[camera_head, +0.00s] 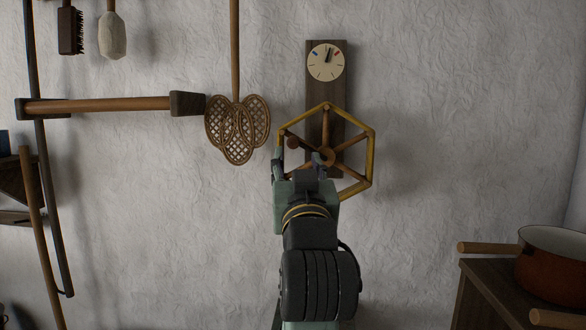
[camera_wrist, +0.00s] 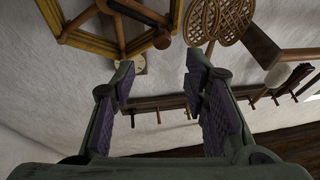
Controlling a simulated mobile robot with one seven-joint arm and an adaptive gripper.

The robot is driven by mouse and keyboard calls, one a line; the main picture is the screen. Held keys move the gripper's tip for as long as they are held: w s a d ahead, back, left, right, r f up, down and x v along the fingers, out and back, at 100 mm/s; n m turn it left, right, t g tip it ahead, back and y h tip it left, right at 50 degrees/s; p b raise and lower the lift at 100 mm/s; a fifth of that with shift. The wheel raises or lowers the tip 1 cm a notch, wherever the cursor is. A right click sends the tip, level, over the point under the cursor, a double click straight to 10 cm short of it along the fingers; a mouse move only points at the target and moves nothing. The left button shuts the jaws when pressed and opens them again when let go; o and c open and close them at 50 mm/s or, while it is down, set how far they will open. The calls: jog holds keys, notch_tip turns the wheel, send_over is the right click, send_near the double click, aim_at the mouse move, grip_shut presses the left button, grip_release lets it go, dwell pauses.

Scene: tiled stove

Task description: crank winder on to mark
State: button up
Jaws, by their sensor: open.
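The winder (camera_head: 371,155) is a yellow six-sided wheel with brown spokes, mounted on a dark upright board (camera_head: 313,90) on the wall. A brown knob (camera_head: 293,142) shows at its upper left. Above it, a pale dial (camera_head: 325,68) has a blue mark at upper left and a red mark at upper right. Its dark hand points nearly straight up, slightly right, between them. My gripper (camera_head: 300,163) is open in front of the wheel's lower left, just below the knob. In the wrist view, my open gripper (camera_wrist: 160,84) has nothing between its fingers; the wheel (camera_wrist: 85,43) is above.
A wicker carpet beater (camera_head: 237,130) hangs just left of the wheel. A wooden mallet (camera_head: 110,104) sticks out further left. An orange pot (camera_head: 551,266) stands on a dark cabinet at lower right. The wall right of the wheel is clear.

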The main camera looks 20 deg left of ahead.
aim_at(293, 144)
jog(key=w+a+r+n, duration=0.1)
jog(key=w, duration=0.2)
jog(key=w+a+r+n+p, duration=0.1)
jog(key=w+a+n, duration=0.1)
jog(key=w, duration=0.1)
jog(key=w+a+n+y, duration=0.1)
jog(key=w+a+n, duration=0.1)
jog(key=w, duration=0.1)
jog(key=shift+r, duration=0.4)
jog(key=shift+d, duration=0.1)
jog(key=shift+c, duration=0.6)
grip_shut()
